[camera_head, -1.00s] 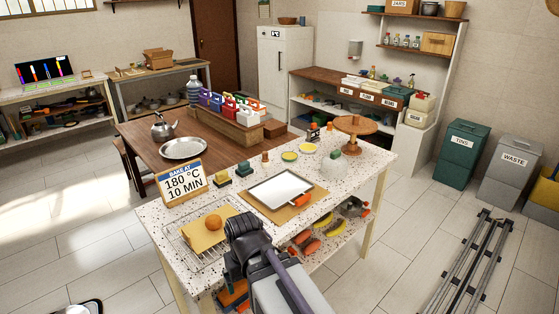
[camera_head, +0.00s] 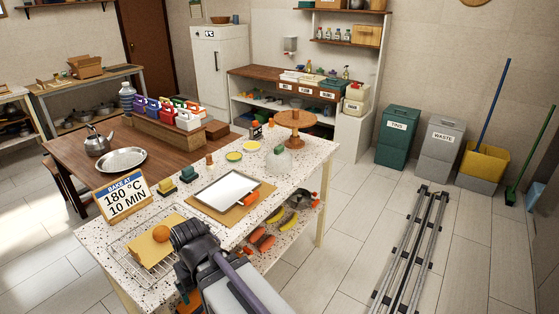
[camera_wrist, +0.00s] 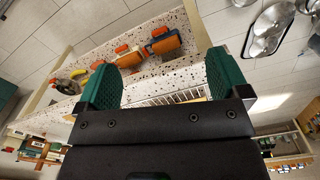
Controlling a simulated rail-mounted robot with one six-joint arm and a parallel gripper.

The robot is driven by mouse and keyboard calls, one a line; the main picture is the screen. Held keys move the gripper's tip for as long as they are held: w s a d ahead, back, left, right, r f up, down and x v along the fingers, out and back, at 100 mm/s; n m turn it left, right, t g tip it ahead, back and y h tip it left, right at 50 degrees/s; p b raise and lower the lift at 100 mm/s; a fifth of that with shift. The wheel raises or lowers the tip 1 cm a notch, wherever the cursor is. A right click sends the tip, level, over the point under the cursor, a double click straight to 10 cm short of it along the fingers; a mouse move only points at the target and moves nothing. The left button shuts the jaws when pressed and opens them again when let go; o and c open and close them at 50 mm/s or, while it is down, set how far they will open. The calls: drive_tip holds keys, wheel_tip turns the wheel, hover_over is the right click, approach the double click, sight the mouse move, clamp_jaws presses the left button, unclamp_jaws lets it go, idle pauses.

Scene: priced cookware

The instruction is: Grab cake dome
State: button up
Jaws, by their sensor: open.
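The cake dome (camera_head: 279,161) is a clear glass dome with a green knob. It stands on the speckled counter (camera_head: 258,199) towards its far right end, in front of a round wooden stand (camera_head: 294,120). My gripper (camera_head: 187,232) is over the near front edge of the counter, well to the left of and nearer than the dome. In the wrist view my gripper (camera_wrist: 163,80) shows two green fingers spread wide with nothing between them. I cannot make out the dome in the wrist view.
Yellow dishes (camera_head: 250,146) are near the dome. Floor rails (camera_head: 411,250) lie at the right.

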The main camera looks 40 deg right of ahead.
idle(0.4)
drive_tip(key=c, duration=0.6)
